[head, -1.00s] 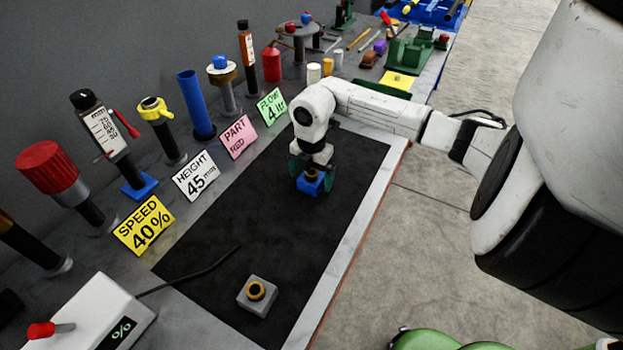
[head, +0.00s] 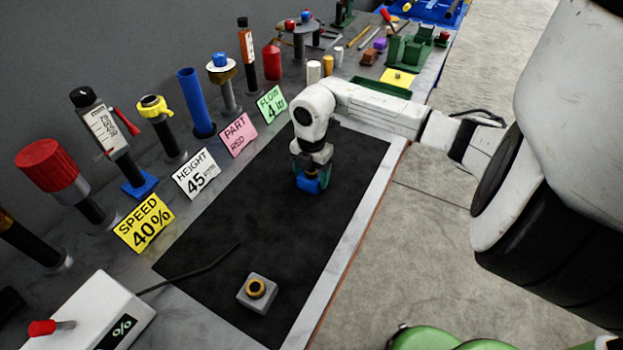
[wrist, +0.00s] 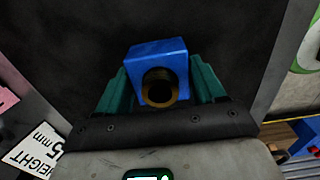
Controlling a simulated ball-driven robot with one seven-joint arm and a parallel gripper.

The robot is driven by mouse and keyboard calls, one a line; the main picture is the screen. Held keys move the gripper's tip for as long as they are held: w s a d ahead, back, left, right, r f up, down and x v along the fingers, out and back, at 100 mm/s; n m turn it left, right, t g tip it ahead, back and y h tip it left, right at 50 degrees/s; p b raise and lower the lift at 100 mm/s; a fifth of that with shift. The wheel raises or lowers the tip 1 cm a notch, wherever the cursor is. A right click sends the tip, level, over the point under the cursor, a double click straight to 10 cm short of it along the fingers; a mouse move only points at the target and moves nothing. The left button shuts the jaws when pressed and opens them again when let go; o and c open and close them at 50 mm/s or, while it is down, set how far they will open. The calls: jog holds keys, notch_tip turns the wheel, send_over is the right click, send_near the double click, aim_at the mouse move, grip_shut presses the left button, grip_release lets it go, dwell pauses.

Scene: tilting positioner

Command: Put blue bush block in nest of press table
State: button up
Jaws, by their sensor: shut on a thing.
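The blue bush block (head: 308,184) is held between the teal fingers of my gripper (head: 312,174), over the far part of the black mat (head: 275,215). In the wrist view the blue block (wrist: 155,53) sits between both fingers of my gripper (wrist: 160,84), its brass bush with a dark hole facing the camera. My gripper is shut on it. I cannot tell the exact gap between block and mat. I cannot make out for sure which fixture is the press table, and no nest shows clearly.
A grey block with a brass bush (head: 257,292) stands on the near mat. A control box (head: 95,318) is at lower left, its cable reaching the mat. Posts and signs, such as the yellow SPEED sign (head: 145,222), line the left. Green fixtures (head: 408,52) stand at the back.

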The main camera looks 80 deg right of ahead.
jog(key=c, duration=0.4)
grip_shut()
jog(key=shift+r, duration=0.15)
